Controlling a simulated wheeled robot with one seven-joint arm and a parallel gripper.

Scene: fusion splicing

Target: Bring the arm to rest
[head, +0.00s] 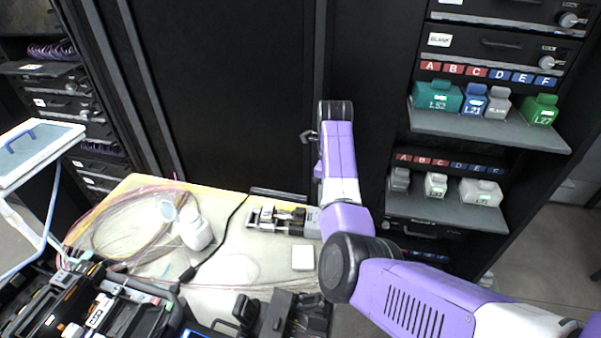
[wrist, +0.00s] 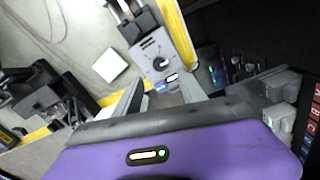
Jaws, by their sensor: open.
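My gripper (wrist: 163,88) shows in the wrist view with its two grey fingers apart and nothing between them. Beyond the fingertips is a grey device with a black knob (wrist: 158,52) on the worktable; I cannot tell the distance between them. In the head view my purple and white arm (head: 340,165) comes in from the lower right, bends, and stretches toward the dark cabinet over the table's right end.
The worktable (head: 226,270) holds a white bottle (head: 194,230), loose fibre coils, a white square block (head: 303,257) and black equipment (head: 85,310) at front left. Shelves (head: 490,125) at right hold labelled green, blue and grey modules. A dark cabinet (head: 220,90) stands behind.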

